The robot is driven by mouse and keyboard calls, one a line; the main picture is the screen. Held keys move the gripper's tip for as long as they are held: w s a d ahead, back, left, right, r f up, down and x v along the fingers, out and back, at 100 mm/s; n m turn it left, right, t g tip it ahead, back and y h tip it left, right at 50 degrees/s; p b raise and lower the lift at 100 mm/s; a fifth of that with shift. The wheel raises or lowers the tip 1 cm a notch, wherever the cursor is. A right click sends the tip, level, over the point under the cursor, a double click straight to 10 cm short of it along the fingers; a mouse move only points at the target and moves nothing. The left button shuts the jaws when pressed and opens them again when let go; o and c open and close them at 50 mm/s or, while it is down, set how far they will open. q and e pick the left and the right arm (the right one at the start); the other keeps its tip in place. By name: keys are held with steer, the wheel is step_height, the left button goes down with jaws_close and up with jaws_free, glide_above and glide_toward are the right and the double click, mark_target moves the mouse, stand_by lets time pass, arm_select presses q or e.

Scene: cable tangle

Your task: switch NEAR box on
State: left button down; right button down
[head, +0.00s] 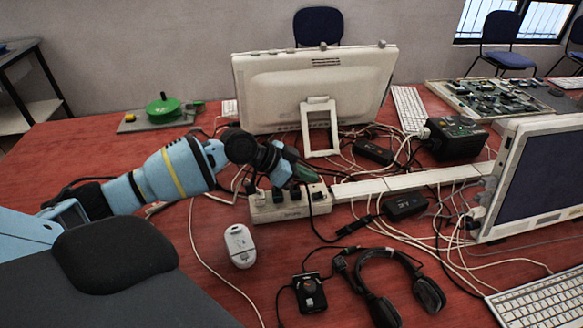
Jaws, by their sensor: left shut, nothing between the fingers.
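A white socket box (272,210) with plugs and cables on its top lies mid-table. Its small front label cannot be read. My left gripper (303,172) is shut and empty, its tip close above the right part of this box. The wrist and fingers hide part of the box's top, and I cannot tell whether the tip touches it. A switch and its position cannot be made out. A long white power strip (405,182) runs on to the right. My right gripper is not in view.
A white monitor (310,85) stands behind the box, another screen (540,175) at right. Loose cables cover the middle. A white mouse (240,246), black adapter (405,207), small black device (310,293) and headset (385,290) lie in front. A green round object (163,106) sits back left.

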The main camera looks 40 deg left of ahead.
mark_target(318, 194)
arm_select(q)
steer(key=shift+w+d+f, duration=0.15)
steer(key=shift+f, duration=0.6)
steer(key=shift+w+d+f, duration=0.15)
steer(key=shift+w+f, duration=0.05)
steer(key=shift+f, duration=0.6)
steer(key=shift+w+d+f, duration=0.15)
steer(key=shift+f, duration=0.6)
steer(key=shift+w+d+r+p, duration=0.1)
steer(key=shift+r+p, duration=0.05)
steer(key=shift+p, duration=0.2)
steer(key=shift+f+g+y, duration=0.3)
steer(key=shift+f, duration=0.05)
steer(key=shift+d, duration=0.1)
steer(key=shift+w+d+r, duration=0.35)
steer(key=shift+w+d, duration=0.05)
steer(key=shift+w, duration=0.15)
